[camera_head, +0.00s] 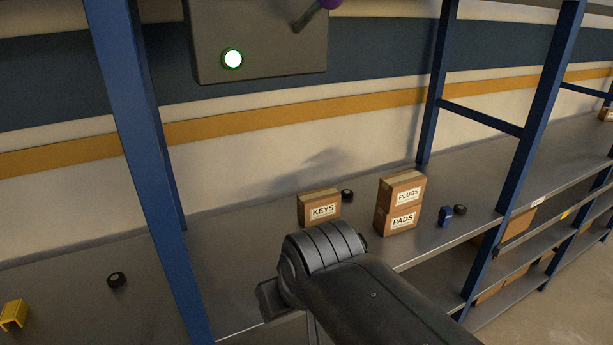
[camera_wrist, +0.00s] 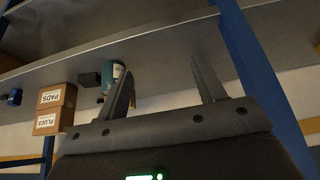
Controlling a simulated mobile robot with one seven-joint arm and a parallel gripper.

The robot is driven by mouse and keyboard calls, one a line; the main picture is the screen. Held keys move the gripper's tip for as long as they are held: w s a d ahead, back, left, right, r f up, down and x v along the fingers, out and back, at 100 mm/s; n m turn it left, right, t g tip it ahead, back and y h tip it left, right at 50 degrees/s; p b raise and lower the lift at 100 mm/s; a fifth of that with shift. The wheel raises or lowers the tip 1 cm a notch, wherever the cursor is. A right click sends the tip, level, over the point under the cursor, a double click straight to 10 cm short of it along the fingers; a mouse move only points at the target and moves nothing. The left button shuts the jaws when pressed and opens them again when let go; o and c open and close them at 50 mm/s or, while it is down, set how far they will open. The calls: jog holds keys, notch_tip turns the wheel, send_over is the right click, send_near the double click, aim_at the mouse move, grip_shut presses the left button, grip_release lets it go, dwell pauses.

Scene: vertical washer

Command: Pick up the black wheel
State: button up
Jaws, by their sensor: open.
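Three small black round wheel-like things lie on the grey shelf in the head view. One black wheel (camera_head: 116,280) lies at the left, by itself. A third (camera_head: 460,209) lies at the right beside a small blue object. I cannot tell which is the task's wheel. My gripper (camera_wrist: 162,67) is open in the wrist view, with nothing visible between its two fingers. In the head view my arm hides the fingers.
A KEYS box (camera_head: 318,208) and stacked PLUGS and PADS boxes (camera_head: 397,207) stand on the shelf (camera_head: 225,255). A blue post (camera_head: 150,160) rises left of my arm. A yellow object (camera_head: 13,315) is far left. A teal labelled cylinder (camera_wrist: 116,72) is near a finger in the wrist view.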

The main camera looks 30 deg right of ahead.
jog(key=w+d+r, duration=0.3)
jog(key=w, duration=0.3)
jog(key=w+d+r, duration=0.2)
jog(key=w+d, duration=0.1)
jog(key=w, duration=0.4)
jog(key=m+g+h, duration=0.1)
jog(key=m, duration=0.2)
send_over(348, 192)
jog(key=s+a, duration=0.2)
jog(key=s, duration=0.3)
notch_tip(348, 192, down, 10)
jog(key=r, duration=0.1)
jog(key=x, duration=1)
jog(key=shift+w+d+f, duration=0.2)
jog(key=shift+d+f, duration=0.1)
jog(key=shift+d, duration=0.1)
jog(key=shift+c, duration=0.5)
jog(key=c, duration=1)
